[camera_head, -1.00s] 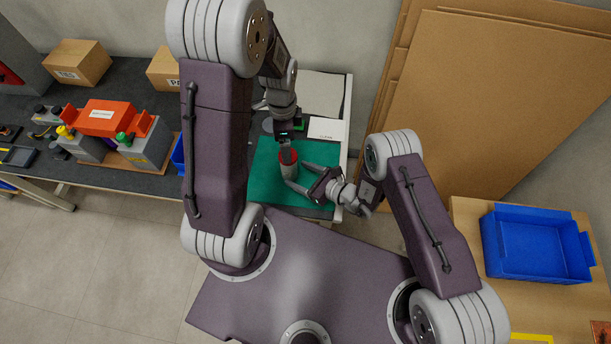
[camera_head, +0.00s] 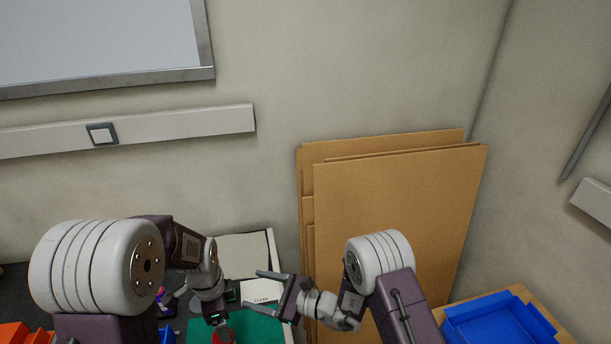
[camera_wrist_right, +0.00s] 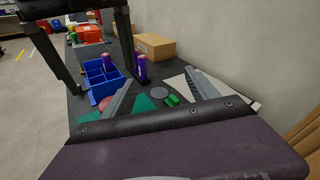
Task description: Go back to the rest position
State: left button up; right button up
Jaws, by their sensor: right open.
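My right gripper (camera_head: 262,295) is raised beside the leaning brown boards, with its two fingers spread apart and nothing between them. In the right wrist view its fingers (camera_wrist_right: 160,92) are also wide apart and empty, above the dark bench. My left gripper (camera_head: 224,325) points down over the green mat at the bottom edge of the head view, by a red-topped thing (camera_head: 219,338). Its fingertips are too small and cut off to show whether they hold it.
The green mat (camera_head: 262,330) lies on the bench by a white card marked CLEAN (camera_head: 262,292). Brown boards (camera_head: 400,200) lean on the wall. A blue bin (camera_head: 500,325) stands right. The right wrist view shows a blue divided crate (camera_wrist_right: 98,75) and a cardboard box (camera_wrist_right: 156,46).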

jog(key=s+d+r+n+g, duration=0.4)
jog(key=s+r+n, duration=0.25)
jog(key=r, duration=0.25)
jog(key=s+d+f+n+g+h, duration=0.25)
jog(key=s+d+n+h, duration=0.3)
jog(key=s+d, duration=0.4)
pick_arm(q)
jog(key=s+d+r+n, duration=0.1)
jog(key=s+d+n, duration=0.2)
jog(key=s+n, duration=0.6)
jog(key=n, duration=0.5)
jog(key=shift+r, duration=0.4)
pick_arm(e)
jog(key=d+f+n+t+h, duration=0.2)
jog(key=d+f+n+h, duration=0.2)
jog(key=d, duration=1.3)
jog(key=n+h, duration=0.3)
jog(key=h, duration=0.2)
jog(key=shift+s+d+f, duration=0.15)
jog(key=shift+s+d, duration=0.05)
